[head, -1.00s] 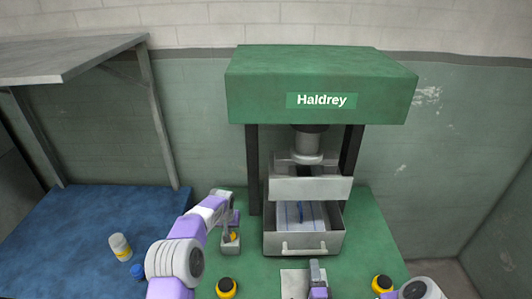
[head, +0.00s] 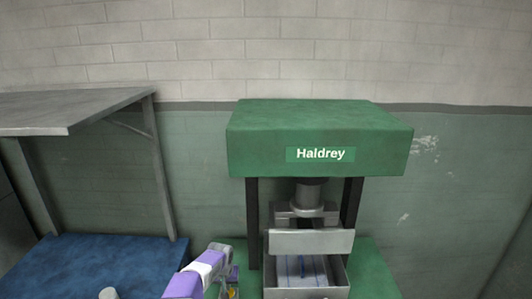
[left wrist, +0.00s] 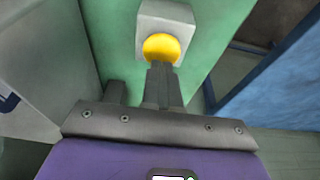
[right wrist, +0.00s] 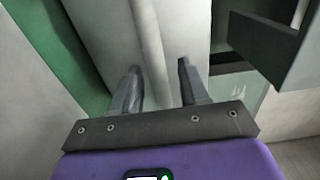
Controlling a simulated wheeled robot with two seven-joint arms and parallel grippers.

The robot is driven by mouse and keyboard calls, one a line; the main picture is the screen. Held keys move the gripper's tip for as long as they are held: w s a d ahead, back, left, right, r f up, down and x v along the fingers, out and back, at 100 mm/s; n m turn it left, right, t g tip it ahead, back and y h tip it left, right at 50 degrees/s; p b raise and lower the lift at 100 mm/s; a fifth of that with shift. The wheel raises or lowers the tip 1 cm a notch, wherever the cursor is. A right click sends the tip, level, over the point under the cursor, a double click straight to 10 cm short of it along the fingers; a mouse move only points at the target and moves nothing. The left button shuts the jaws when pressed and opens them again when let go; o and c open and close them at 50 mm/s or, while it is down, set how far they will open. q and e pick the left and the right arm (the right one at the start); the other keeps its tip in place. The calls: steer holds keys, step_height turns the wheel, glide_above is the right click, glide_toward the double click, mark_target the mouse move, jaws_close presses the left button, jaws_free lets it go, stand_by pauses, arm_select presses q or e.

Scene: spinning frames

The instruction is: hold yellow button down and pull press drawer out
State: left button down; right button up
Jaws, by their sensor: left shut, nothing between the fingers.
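The yellow button (left wrist: 161,47) sits on a small grey box (left wrist: 166,15). My left gripper (left wrist: 161,72) is shut and empty, its fingertips at the button's edge and seeming to touch it. In the head view my left gripper (head: 230,281) is low, left of the press, over the button (head: 233,293). How far the button is pressed is unclear.
The green press head (head: 320,130) labelled Haldrey overhangs the drawer. A grey shelf (head: 75,110) stands at the left over a blue surface (head: 80,265). A pale cap (head: 108,293) shows at the bottom left. The wall is close behind the press.

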jaws_close()
arm_select(q)
steer(key=shift+s+x, duration=0.25)
steer(key=shift+x, duration=0.85)
steer(key=shift+f, duration=0.15)
arm_select(e)
steer(key=shift+s, duration=2.5)
arm_select(q)
steer(key=shift+w+v, duration=0.25)
steer(key=shift+v, duration=0.75)
steer(key=shift+w+v, duration=0.25)
steer(key=shift+v, duration=0.75)
steer(key=shift+w+v, duration=0.2)
steer(key=shift+v, duration=0.8)
